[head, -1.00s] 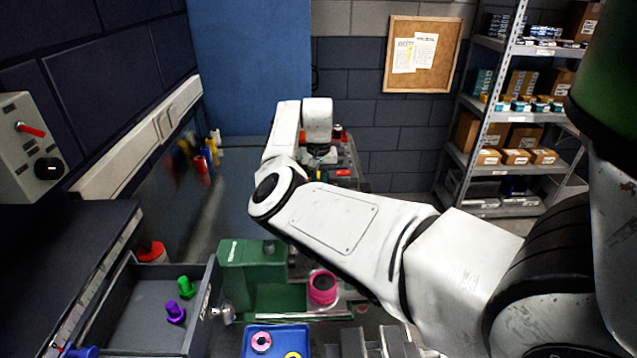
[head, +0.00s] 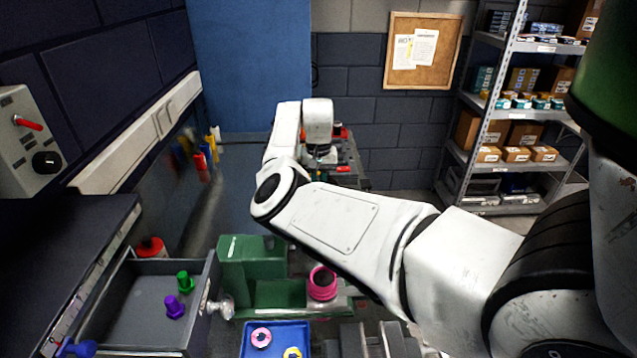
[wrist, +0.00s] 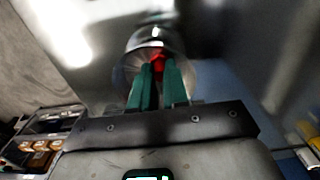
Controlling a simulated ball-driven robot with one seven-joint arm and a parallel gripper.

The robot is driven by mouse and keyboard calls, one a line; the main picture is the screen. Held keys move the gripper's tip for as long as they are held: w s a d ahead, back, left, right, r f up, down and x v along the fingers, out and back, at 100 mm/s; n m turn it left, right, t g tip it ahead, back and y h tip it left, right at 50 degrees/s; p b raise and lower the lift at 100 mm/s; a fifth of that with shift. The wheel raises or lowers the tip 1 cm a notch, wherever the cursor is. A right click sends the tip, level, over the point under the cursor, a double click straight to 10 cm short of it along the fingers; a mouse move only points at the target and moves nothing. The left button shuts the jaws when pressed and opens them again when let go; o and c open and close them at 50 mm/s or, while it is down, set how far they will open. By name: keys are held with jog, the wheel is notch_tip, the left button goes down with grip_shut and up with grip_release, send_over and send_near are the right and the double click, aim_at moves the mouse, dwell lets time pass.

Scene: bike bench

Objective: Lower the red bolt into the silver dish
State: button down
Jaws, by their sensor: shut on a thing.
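In the wrist view, my gripper (wrist: 158,92) has green fingers shut on the red bolt (wrist: 157,61). Only a small part of the bolt shows between and beyond the fingertips. The silver dish (wrist: 188,76) is a round shiny shape directly behind the fingertips. The bolt overlaps the dish in the picture; I cannot tell whether it is inside the rim or touching it. In the head view my arm hides most of the gripper area, and I cannot make out the bolt or the dish there.
An open grey drawer (head: 140,318) at lower left holds a green bolt (head: 185,281) and a purple bolt (head: 174,307). A blue tray (head: 274,328) with rings, a green block (head: 250,262) and a pink roll (head: 322,284) lie near my arm. Shelving (head: 487,120) stands at right.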

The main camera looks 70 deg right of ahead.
jog(key=c, duration=1.1)
grip_release()
jog(key=shift+o, duration=0.2)
notch_tip(320, 180, up, 11)
jog(key=b, duration=0.1)
jog(key=shift+f, duration=0.15)
